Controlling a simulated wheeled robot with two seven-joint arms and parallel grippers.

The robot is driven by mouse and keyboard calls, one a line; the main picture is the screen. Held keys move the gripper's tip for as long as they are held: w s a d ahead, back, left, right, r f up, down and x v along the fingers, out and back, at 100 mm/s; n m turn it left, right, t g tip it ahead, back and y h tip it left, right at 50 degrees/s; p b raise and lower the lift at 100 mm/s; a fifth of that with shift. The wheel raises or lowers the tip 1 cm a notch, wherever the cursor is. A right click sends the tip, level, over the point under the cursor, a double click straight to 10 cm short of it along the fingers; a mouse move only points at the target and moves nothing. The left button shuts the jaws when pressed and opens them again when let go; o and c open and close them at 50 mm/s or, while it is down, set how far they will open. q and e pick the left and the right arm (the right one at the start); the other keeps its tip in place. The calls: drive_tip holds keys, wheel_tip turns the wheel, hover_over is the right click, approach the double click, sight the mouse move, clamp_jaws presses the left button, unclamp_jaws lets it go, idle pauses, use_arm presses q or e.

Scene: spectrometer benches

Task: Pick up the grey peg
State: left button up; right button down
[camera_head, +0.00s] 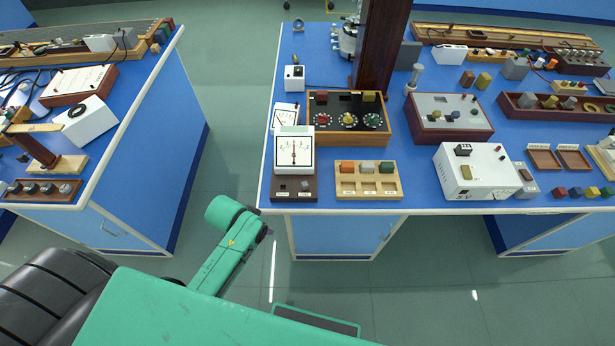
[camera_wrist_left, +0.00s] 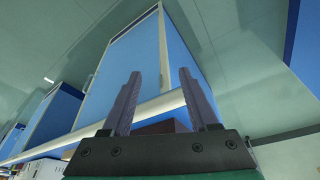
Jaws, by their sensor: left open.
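A wooden rack (camera_head: 368,190) stands at the front edge of the middle blue bench. Three short coloured pieces sit in it: an orange one (camera_head: 347,167), a grey one (camera_head: 367,167) between, and a green one (camera_head: 386,167). The grey one looks like a grey peg, but other grey pieces lie in a dark red tray (camera_head: 520,113) farther right, so I cannot tell which is meant. My left gripper (camera_wrist_left: 158,76) is open and empty in the left wrist view, with bench sides beyond its fingers. My right gripper is not in view.
A white meter (camera_head: 294,150) stands left of the rack, and a knobbed wooden box (camera_head: 348,118) stands behind it. A white instrument box (camera_head: 476,171) is to the right. A dark post (camera_head: 380,45) rises behind. Open floor (camera_head: 235,120) separates the benches.

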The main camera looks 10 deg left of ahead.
use_arm(q)
wheel_tip(320, 180, up, 4)
drive_tip(key=m+h+p, duration=0.1)
drive_tip(key=m+h, duration=0.2)
drive_tip(key=m, duration=0.5)
approach(302, 184)
drive_tip(key=shift+g, duration=0.3)
drive_tip(key=p+x, duration=0.1)
drive_tip(key=x, duration=0.3)
drive_tip(key=p+x, duration=0.2)
drive_tip(key=x, duration=0.2)
drive_tip(key=shift+w+d+f, duration=0.1)
drive_tip(key=shift+w+d, duration=0.1)
drive_tip(key=shift+w, duration=0.1)
drive_tip(key=shift+w+d+f, duration=0.1)
drive_tip(key=shift+f, duration=0.2)
clamp_jaws()
